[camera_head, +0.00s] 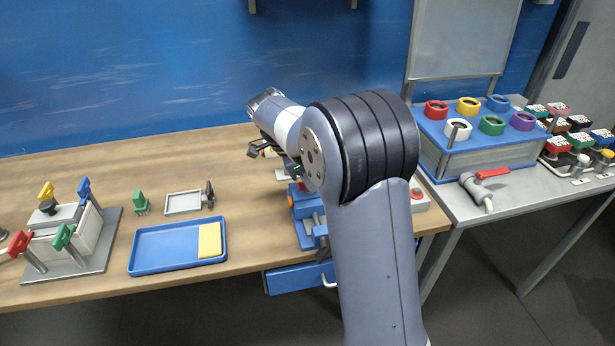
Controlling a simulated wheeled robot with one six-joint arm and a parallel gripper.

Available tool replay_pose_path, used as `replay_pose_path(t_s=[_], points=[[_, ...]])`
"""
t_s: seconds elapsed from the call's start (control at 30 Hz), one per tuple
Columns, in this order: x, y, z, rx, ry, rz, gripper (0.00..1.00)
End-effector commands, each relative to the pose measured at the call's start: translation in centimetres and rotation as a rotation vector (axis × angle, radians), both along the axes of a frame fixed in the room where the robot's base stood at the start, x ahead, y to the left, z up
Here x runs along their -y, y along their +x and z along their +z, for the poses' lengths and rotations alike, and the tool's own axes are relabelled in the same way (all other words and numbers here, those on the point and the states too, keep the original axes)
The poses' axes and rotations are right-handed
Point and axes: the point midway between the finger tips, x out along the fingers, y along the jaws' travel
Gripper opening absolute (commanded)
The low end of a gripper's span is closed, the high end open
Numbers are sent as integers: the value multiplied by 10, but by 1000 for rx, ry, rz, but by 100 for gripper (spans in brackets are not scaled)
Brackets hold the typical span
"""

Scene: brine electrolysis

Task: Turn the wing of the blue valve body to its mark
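A blue body (303,203) with an orange-red part stands on the wooden table, mostly behind my arm. It may be the blue valve body, but I cannot make out its wing or mark. My gripper (272,158) is above the table, just up and left of this body. Its dark fingers look spread apart, with small pale and green items showing behind and below them. I see nothing clearly held. The arm hides the space to the right of the gripper.
A grey stand (88,255) with coloured clip-like pieces is at the left. A blue tray (150,253) holds a yellow pad. A small grey tray (184,202) lies behind it. At right, a metal table (520,195) bears a blue box (480,155) with coloured rings and a red-handled valve (478,188).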

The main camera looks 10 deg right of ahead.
Motion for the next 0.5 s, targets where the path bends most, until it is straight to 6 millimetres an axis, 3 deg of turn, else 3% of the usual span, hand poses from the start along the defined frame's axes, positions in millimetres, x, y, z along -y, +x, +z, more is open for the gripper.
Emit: replay_pose_path(t_s=[0.27, 0.5], points=[[-1, 0, 2, 1, 0, 0, 31], [-13, 1, 32, 6, 1, 1, 31]])
